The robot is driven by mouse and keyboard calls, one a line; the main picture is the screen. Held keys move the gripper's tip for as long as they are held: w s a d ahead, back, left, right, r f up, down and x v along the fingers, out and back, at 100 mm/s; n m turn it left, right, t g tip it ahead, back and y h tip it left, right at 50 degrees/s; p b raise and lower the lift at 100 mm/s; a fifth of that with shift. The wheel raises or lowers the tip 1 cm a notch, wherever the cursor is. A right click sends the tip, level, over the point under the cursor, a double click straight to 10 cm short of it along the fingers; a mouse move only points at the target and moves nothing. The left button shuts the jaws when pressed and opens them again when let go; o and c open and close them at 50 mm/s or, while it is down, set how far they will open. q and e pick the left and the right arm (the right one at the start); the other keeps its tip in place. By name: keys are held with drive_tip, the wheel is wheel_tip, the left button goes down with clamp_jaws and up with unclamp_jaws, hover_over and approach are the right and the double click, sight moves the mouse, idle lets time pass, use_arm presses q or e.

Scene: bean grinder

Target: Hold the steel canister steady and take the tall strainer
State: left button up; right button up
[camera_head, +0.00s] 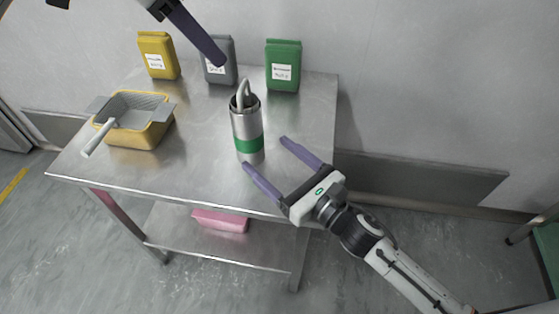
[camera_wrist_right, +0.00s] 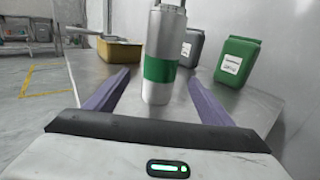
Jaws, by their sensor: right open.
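The steel canister (camera_head: 247,128) with a green band stands upright on the steel table. A tall strainer (camera_head: 242,92) sticks out of its top, with a looped handle; its lower part is hidden inside. My right gripper (camera_head: 264,154) is open, its two purple fingers pointing toward the canister from the front right. In the right wrist view the canister (camera_wrist_right: 160,65) stands upright between and beyond the fingertips, and it does not look gripped.
A yellow tub (camera_head: 150,135) with a grey mesh tray and a white-handled tool stands at the table's left. Yellow (camera_head: 157,52), grey (camera_head: 229,74) and green (camera_head: 283,78) labelled bags stand along the back. A pink item (camera_head: 221,220) lies on the lower shelf. The table's front middle is clear.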

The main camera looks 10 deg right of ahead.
sight(241, 86)
drive_tip(key=x, duration=0.8)
drive_tip(key=shift+w+a, duration=0.1)
drive_tip(key=shift+w, duration=0.2)
drive_tip(key=shift+c, duration=0.5)
drive_tip(key=c, duration=1.1)
use_arm(q)
drive_tip(key=shift+c, duration=1.1)
use_arm(e)
drive_tip(key=shift+c, duration=0.5)
use_arm(q)
drive_tip(key=shift+c, duration=0.6)
use_arm(e)
drive_tip(key=shift+f, duration=0.1)
use_arm(q)
drive_tip(key=d+f+n, duration=0.1)
drive_tip(key=f+n, duration=0.2)
drive_tip(key=w+d+f+n+y, duration=0.1)
drive_tip(key=d+f+n, duration=0.1)
drive_tip(key=f+n, duration=0.1)
drive_tip(key=w+d+f+n+t, duration=0.1)
drive_tip(key=d+f+n, duration=0.1)
drive_tip(key=f, duration=0.3)
drive_tip(key=shift+w+d+n+y, duration=0.15)
drive_tip(key=shift+n+y, duration=0.25)
drive_tip(key=shift+n, duration=0.3)
